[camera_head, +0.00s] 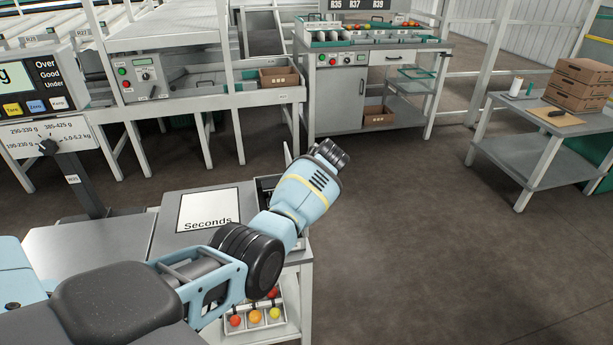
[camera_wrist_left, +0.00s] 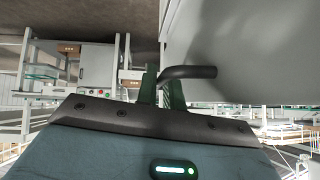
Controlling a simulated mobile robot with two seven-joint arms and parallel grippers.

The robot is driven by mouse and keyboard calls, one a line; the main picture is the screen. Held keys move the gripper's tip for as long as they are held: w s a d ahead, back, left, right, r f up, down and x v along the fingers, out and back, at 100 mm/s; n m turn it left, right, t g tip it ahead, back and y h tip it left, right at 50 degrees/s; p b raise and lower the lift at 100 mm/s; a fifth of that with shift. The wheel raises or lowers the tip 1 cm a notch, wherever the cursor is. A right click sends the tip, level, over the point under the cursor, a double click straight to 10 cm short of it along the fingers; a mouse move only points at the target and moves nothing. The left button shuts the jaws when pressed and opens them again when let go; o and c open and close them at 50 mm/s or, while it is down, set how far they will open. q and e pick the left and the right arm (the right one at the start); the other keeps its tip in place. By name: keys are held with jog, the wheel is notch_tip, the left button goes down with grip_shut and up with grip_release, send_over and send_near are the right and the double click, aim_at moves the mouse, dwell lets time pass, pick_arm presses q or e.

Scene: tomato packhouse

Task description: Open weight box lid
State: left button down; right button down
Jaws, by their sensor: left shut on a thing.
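In the left wrist view, my left gripper (camera_wrist_left: 162,76) has its two dark green fingers closed around the base of a black bar handle (camera_wrist_left: 195,72). The handle stands on a smooth grey panel (camera_wrist_left: 245,45), which appears to be the weight box lid. In the head view, a dark open box (camera_head: 265,183) shows behind my left arm, at the bench's right end. A thin pale upright edge (camera_head: 287,155) rises beside it, perhaps the lid. My forearm hides most of the box, and the fingers are hidden there.
A "Seconds" sign (camera_head: 208,212) lies on the bench beside the box. A tray of tomatoes (camera_head: 281,318) sits lower down. A scale display (camera_head: 40,82) stands at left. A side table with cartons (camera_head: 575,92) is at right, with clear floor (camera_head: 440,250) between.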

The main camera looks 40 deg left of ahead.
pick_arm(q)
jog(key=shift+f, duration=0.3)
pick_arm(e)
jog(key=shift+w, duration=0.2)
pick_arm(q)
jog(key=c, duration=1.8)
grip_release()
pick_arm(e)
jog(key=shift+s+f, duration=0.1)
jog(key=shift+f, duration=0.05)
pick_arm(q)
jog(key=shift+r, duration=0.1)
